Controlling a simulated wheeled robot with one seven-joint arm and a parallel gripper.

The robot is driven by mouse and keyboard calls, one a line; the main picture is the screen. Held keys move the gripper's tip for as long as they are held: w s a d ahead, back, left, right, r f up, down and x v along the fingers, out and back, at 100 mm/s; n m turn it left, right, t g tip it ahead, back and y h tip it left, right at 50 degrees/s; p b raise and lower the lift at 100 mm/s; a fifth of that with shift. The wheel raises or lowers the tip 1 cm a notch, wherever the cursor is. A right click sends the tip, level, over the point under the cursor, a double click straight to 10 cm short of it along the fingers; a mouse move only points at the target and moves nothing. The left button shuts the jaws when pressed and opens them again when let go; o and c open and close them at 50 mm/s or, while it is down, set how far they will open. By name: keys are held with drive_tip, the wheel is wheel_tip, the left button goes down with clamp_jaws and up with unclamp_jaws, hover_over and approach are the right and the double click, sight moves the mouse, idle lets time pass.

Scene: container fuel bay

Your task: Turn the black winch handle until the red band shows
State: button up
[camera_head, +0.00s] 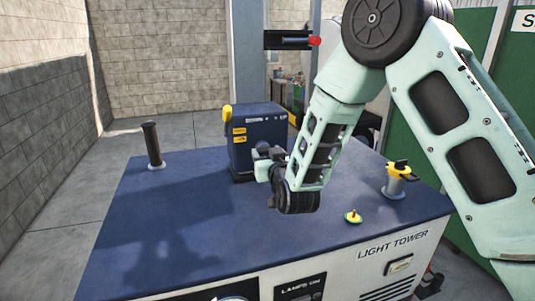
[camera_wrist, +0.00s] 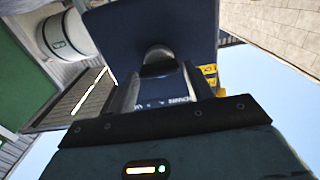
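The blue winch box (camera_head: 258,135) stands on the blue top of the light tower, with yellow labels on its front and a yellow knob at its upper left. My gripper (camera_head: 263,158) is at the front of this box. In the wrist view, the box (camera_wrist: 185,22) fills the top centre. A dark rounded part (camera_wrist: 158,58), which looks like the black winch handle, lies between the tips of my gripper (camera_wrist: 160,85). The fingers are apart; whether they press on it cannot be told. My gripper hides much of the handle in the head view. I see no red band on the winch.
A black upright post (camera_head: 152,145) stands at the top's left. A yellow-capped fitting (camera_head: 398,180) and a small yellow-green button (camera_head: 353,216) are at the right. A black bracket with a red tip (camera_head: 314,41) hangs behind. The top's left front is clear.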

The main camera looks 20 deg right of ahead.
drive_tip(key=c, duration=0.5)
drive_tip(key=shift+b, duration=0.3)
drive_tip(key=shift+f+m+b, duration=0.25)
drive_tip(key=shift+m+b, duration=0.65)
drive_tip(key=shift+b, duration=0.35)
drive_tip(key=m+b, duration=0.4)
drive_tip(key=b, duration=0.2)
drive_tip(key=shift+d+f, duration=0.1)
drive_tip(key=shift+f+m+b, duration=0.15)
drive_tip(key=shift+m+b, duration=11.25)
drive_tip(key=shift+b, duration=3.35)
